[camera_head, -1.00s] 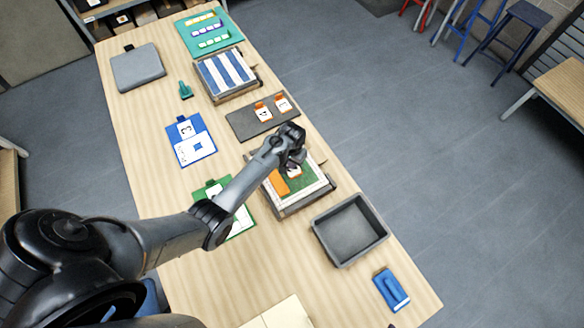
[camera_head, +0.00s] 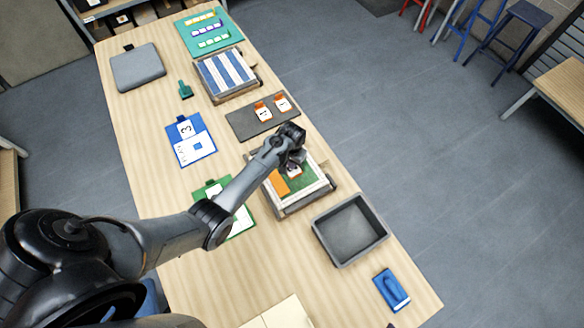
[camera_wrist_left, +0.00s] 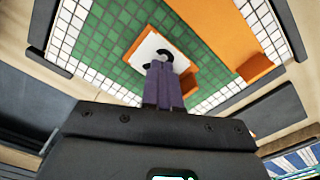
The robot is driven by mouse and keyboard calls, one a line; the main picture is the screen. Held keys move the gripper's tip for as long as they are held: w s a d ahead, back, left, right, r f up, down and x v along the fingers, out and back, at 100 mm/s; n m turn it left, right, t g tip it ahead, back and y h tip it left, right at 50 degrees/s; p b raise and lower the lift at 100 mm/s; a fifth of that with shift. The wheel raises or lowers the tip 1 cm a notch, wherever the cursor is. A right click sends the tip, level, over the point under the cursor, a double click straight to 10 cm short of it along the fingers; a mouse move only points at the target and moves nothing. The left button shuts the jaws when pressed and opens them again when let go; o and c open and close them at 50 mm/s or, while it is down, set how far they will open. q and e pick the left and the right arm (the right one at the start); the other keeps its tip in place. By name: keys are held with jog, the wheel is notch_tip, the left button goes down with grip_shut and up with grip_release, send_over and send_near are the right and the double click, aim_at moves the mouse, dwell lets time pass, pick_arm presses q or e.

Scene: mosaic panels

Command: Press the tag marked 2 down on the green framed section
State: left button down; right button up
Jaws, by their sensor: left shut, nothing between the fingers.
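The tag marked 2 (camera_wrist_left: 152,48) is white with a dark numeral and an orange tab. It lies on the green tiled section (camera_wrist_left: 110,38) of a mosaic panel with a white tile border. My left gripper (camera_wrist_left: 162,68) is shut and empty. Its fingertips are over the tag and cover part of the numeral; they appear to touch it, but I cannot tell firmly. In the head view my left gripper (camera_head: 293,168) is above the panel (camera_head: 312,196), hiding much of the tag. My right gripper does not show.
An orange piece (camera_wrist_left: 222,30) lies on the panel beside the tag. A grey tray (camera_head: 350,230) and a blue tool (camera_head: 391,290) are nearer the front. A dark board (camera_head: 245,122) with orange-tabbed tags and a blue-striped panel (camera_head: 227,75) stand behind.

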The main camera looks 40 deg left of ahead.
pick_arm(q)
jog(key=shift+f+b, duration=0.35)
jog(key=shift+f, duration=0.3)
jog(key=shift+r, duration=0.1)
dwell(0.3)
jog(key=shift+r+p, duration=0.65)
jog(key=shift+p, duration=0.2)
notch_tip(320, 180, up, 7)
jog(key=p, duration=0.7)
jog(key=shift+f, duration=0.2)
